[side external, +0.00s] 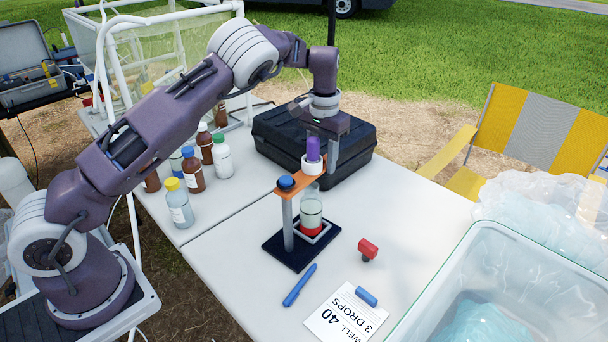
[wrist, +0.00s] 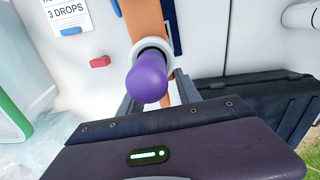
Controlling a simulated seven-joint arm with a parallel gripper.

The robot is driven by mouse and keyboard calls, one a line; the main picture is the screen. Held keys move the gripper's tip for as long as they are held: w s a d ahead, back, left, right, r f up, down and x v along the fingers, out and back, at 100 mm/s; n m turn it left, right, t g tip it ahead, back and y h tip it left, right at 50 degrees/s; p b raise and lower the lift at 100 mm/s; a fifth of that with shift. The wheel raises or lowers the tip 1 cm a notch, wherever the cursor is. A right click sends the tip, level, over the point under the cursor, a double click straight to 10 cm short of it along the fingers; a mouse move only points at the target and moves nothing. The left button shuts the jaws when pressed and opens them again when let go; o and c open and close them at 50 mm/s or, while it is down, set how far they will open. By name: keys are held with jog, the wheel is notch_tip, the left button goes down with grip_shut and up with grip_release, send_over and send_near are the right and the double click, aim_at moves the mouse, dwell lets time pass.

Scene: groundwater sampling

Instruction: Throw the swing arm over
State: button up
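The orange swing arm (side external: 300,181) sits on a post under a blue knob (side external: 286,183), on a dark base plate (side external: 283,249). Its outer end carries a white collar (side external: 312,166) with a purple bulb (side external: 313,149). Below stands a glass vessel (side external: 311,212) of pale liquid, in a frame with red at the bottom. My gripper (wrist: 155,88) points down over the arm's outer end. In the wrist view its fingers are apart, on either side of the collar and purple bulb (wrist: 147,79); whether either touches is unclear. The orange arm (wrist: 146,18) also shows there.
A black case (side external: 352,150) stands close behind the stand. Several bottles (side external: 196,170) are at left. A red piece (side external: 368,249), a blue pen (side external: 299,285) and a card (side external: 345,315) lie in front. A clear bin (side external: 440,290) is at right.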

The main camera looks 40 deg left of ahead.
jog(key=c, duration=0.6)
jog(key=a+n, duration=0.2)
jog(key=s+a+n, duration=0.1)
jog(key=a, duration=0.1)
jog(key=s+a+n, duration=0.1)
jog(key=a+n, duration=0.1)
jog(key=shift+r+n, duration=0.1)
jog(key=shift+n, duration=0.2)
jog(key=s+a+n, duration=0.2)
jog(key=n, duration=0.1)
jog(key=s+a+n, duration=0.2)
jog(key=shift+s+a+n, duration=0.15)
jog(key=shift+s+n, duration=0.25)
jog(key=shift+s, duration=0.1)
jog(key=s+n, duration=0.2)
jog(key=s+a+n, duration=0.1)
jog(key=s+n, duration=0.2)
jog(key=s, duration=0.1)
jog(key=shift+a+n, duration=0.3)
jog(key=shift+n, duration=0.1)
